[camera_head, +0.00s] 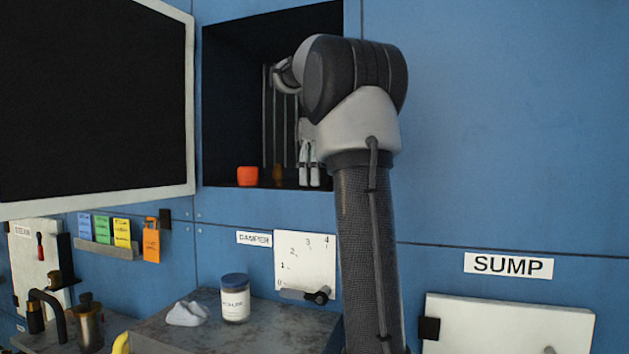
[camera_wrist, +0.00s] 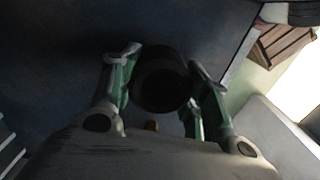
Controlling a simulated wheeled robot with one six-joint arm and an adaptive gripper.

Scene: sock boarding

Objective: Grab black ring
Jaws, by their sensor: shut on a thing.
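The black ring (camera_wrist: 160,82) shows in the wrist view as a dark, round thing between my fingers. My gripper (camera_wrist: 165,70) is shut on it, with a green-padded finger against each side. Its far side is hidden and its inside is too dark to make out. In the head view my arm reaches into a dark wall recess (camera_head: 225,100), and pale finger-like parts, seemingly of my gripper (camera_head: 309,178), point down near its floor. I cannot make out the ring in the head view.
An orange-red thing (camera_head: 247,176) and a small brownish one (camera_head: 279,177) stand on the recess floor, left of the pale parts. Vertical bars line the recess back. Below, a counter (camera_head: 270,325) holds a blue-lidded jar (camera_head: 235,300). An open dark panel (camera_head: 95,100) stands left.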

